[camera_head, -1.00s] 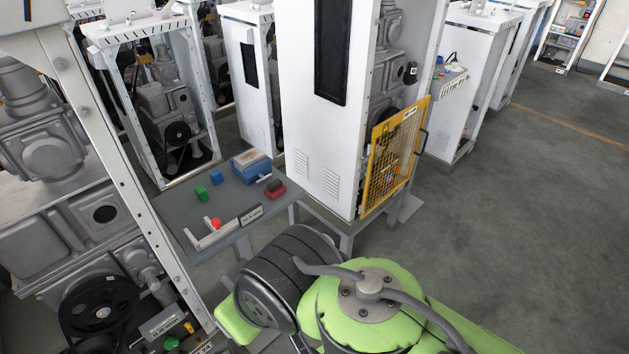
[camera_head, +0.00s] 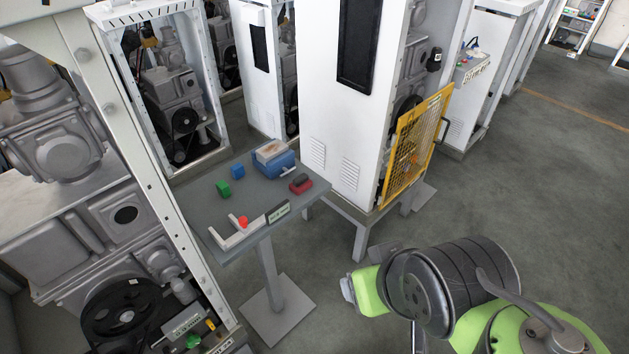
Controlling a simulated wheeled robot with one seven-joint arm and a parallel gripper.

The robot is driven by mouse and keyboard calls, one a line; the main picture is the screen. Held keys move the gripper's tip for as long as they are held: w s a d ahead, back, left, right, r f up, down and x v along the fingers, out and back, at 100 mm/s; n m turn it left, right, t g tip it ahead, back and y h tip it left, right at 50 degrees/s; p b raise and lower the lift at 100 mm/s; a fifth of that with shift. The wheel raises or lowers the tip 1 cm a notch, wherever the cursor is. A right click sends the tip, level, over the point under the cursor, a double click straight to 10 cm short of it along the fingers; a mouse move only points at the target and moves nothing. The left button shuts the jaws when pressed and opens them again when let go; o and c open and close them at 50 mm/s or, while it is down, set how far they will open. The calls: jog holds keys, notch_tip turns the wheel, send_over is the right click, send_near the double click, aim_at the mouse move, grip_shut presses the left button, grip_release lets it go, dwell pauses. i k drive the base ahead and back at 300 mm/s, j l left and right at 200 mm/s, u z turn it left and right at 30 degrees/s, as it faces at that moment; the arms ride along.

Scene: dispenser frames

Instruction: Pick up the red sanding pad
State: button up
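The red sanding pad, a small red block with a dark top (camera_head: 301,185), lies on the grey table (camera_head: 205,198) near its right edge. My gripper's fingers do not show. Only green and black links of my arm fill the lower right, apart from the table and to the right of it.
The table also holds a blue box (camera_head: 275,161), a blue block (camera_head: 238,172), a green block (camera_head: 223,188), and a white L-shaped piece (camera_head: 229,239) with a red ball (camera_head: 243,221). A white cabinet with a yellow mesh door (camera_head: 412,150) stands behind. Floor at right is clear.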

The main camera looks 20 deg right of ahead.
aim_at(300, 183)
jog(key=i+l+u, duration=0.1)
jog(key=i+u, duration=0.3)
jog(key=i+l+u, duration=0.15)
jog(key=u, duration=0.2)
jog(key=i+l+u, duration=0.2)
jog(key=u, duration=0.2)
jog(key=i+l+u, duration=0.2)
jog(key=l+u, duration=0.15)
